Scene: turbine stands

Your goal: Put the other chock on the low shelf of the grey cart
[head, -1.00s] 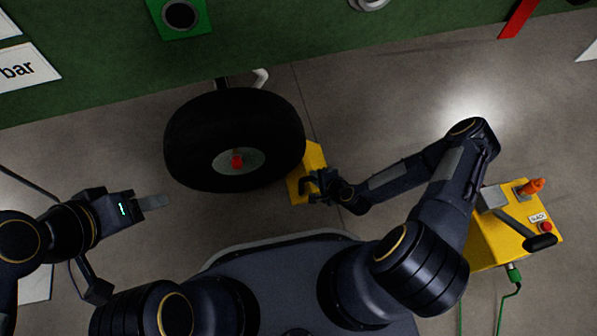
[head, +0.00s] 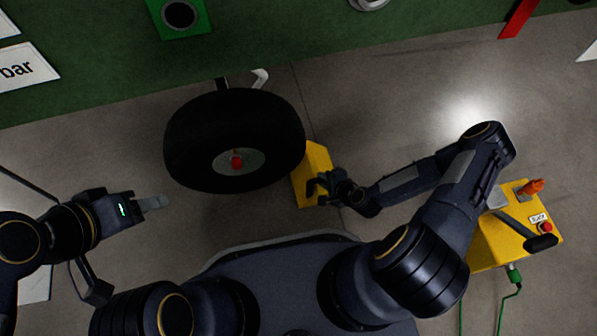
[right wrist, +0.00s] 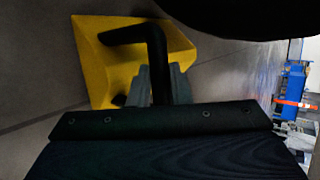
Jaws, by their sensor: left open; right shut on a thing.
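The yellow chock (head: 316,163) is on the floor side of the black wheel (head: 222,128), just to its right in the head view. In the right wrist view the chock (right wrist: 98,62) shows a black bent handle (right wrist: 150,50). My right gripper (head: 318,186) is shut on the chock's handle; it also shows in the right wrist view (right wrist: 160,88). Whether the chock touches the wheel or the floor is hard to tell. My left gripper (head: 153,203) is open and empty, left of and below the wheel. The grey cart is not clearly in view.
A yellow control box (head: 497,245) with an orange knob, a red button and green cables stands at the right. A green wall (head: 290,45) runs along the top.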

